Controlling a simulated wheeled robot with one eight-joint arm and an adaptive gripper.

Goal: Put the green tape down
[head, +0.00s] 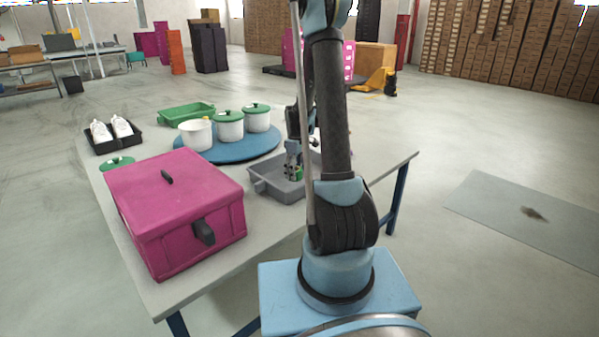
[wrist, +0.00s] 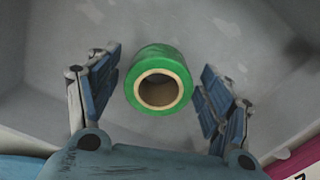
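The green tape (wrist: 158,58) is a roll with a pale core, seen almost end-on in the wrist view. It is inside the grey tray (wrist: 250,40), between the two fingers of my gripper (wrist: 160,72). The fingers stand apart on either side of the roll, with a narrow gap showing on each side. In the head view my gripper (head: 293,165) points down into the grey tray (head: 272,188), and a bit of the green tape (head: 299,173) shows at its fingers. My arm hides part of the tray.
A magenta box (head: 175,210) stands on the table (head: 265,230) left of the tray. A blue round board (head: 235,150) with white pots (head: 229,127) is behind it. A green tray (head: 185,113) and a black tray with white shoes (head: 112,131) are farther back.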

